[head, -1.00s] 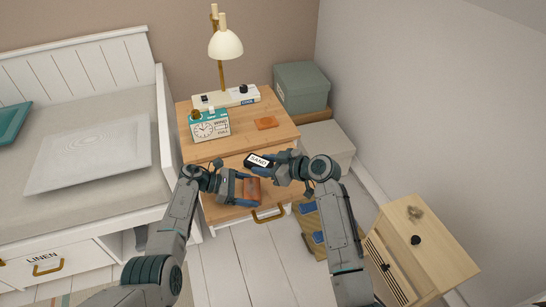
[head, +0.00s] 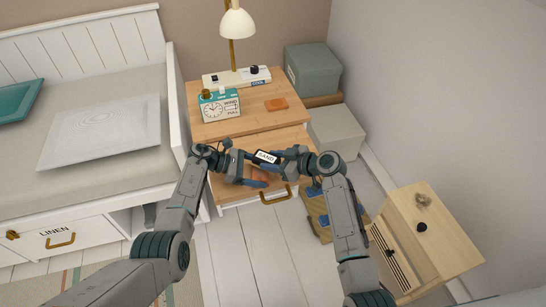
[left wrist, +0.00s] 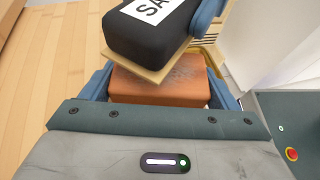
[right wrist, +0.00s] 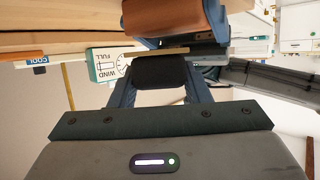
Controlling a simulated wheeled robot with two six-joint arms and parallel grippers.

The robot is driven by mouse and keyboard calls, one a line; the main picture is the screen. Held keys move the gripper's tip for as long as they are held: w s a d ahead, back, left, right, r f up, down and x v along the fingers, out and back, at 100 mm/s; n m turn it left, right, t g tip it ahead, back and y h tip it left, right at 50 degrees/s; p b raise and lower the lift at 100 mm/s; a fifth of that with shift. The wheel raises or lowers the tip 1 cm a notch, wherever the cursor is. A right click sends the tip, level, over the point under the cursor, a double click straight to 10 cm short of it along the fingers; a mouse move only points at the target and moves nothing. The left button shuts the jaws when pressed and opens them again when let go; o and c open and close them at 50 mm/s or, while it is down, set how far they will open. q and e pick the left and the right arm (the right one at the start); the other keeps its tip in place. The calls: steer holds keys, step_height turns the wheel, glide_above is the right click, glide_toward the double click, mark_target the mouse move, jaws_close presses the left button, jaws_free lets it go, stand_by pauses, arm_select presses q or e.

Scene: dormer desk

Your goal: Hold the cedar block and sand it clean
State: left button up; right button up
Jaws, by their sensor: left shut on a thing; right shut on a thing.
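My right gripper (head: 281,159) is shut on a black sander (head: 267,157) with a white SAND label. The sander's tan sanding face overlaps the block's far edge in the left wrist view. In the right wrist view the sander (right wrist: 158,72) is close beside the block (right wrist: 175,18); I cannot tell whether they touch.
On the wooden desk top stand a teal clock (head: 220,106), a lamp (head: 237,24) on a white base, and a flat orange piece (head: 277,104). A bed is left, storage boxes (head: 313,70) are right, and a wooden cabinet (head: 430,225) is front right.

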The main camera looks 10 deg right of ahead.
mark_target(254, 165)
steer(key=shift+f, duration=1)
stand_by(0.6)
steer(key=shift+a, duration=0.1)
steer(key=shift+w+a, duration=0.1)
steer(key=shift+a, duration=1.6)
steer(key=shift+c, duration=0.9)
steer(key=shift+a, duration=0.45)
jaws_close()
steer(key=shift+s+d+r, duration=0.1)
steer(key=shift+d, duration=1)
steer(key=shift+s+d+r, duration=0.1)
steer(key=shift+d, duration=1)
steer(key=shift+s, duration=0.3)
steer(key=shift+w+a, duration=0.2)
steer(key=shift+a, duration=1.95)
steer(key=shift+s+d, duration=0.15)
steer(key=shift+d, duration=1.95)
